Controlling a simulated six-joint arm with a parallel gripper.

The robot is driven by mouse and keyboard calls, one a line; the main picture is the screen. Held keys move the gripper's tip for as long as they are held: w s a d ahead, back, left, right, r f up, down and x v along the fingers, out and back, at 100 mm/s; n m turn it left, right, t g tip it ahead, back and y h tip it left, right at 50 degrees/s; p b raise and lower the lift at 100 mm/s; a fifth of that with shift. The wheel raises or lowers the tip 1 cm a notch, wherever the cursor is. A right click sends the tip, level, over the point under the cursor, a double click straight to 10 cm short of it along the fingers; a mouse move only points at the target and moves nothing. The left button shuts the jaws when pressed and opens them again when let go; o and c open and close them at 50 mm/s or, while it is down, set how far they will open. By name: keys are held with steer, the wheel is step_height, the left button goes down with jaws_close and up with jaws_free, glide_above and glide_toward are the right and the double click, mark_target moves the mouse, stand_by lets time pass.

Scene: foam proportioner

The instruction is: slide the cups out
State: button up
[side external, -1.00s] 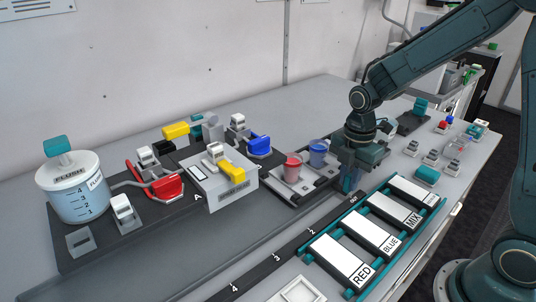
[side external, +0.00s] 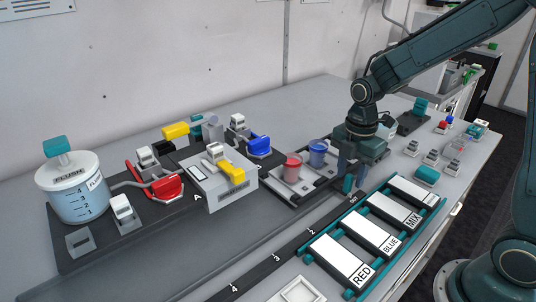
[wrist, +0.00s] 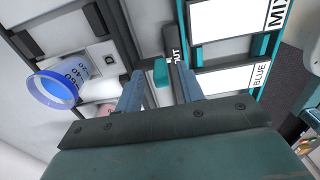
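A red cup (side external: 292,167) and a blue cup (side external: 318,152) stand upright, side by side, on a dark-framed tray (side external: 285,195) in the side view. The blue cup also shows at the left of the wrist view (wrist: 45,87), seen from above. A small teal handle (side external: 348,183) stands at the tray's right end. My gripper (side external: 354,174) points down just above and around that handle. In the wrist view my fingers are apart, with the teal handle (wrist: 160,72) in the gap between them and space on both sides. Nothing is held.
A rail numbered in white (side external: 277,257) and a teal rack with RED, BLUE and MIX plates (side external: 372,232) lie in front of the tray. The mixing head box (side external: 220,185) stands left of the cups. Several small parts (side external: 430,158) lie behind right of my gripper.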

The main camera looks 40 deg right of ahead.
step_height(320, 180, up, 12)
steer(key=shift+r, duration=0.25)
stand_by(0.3)
steer(key=shift+s, duration=0.15)
steer(key=s+a+r+m+t, duration=0.1)
steer(key=s+m+t, duration=0.1)
steer(key=s+m, duration=0.6)
steer(key=s+a+r+m+t, duration=0.1)
steer(key=s+a+m+t, duration=0.1)
steer(key=s+m, duration=0.6)
steer(key=shift+s+r+m+t, duration=0.2)
steer(key=shift+r+m+t, duration=0.1)
steer(key=shift+m+t, duration=0.6)
stand_by(0.9)
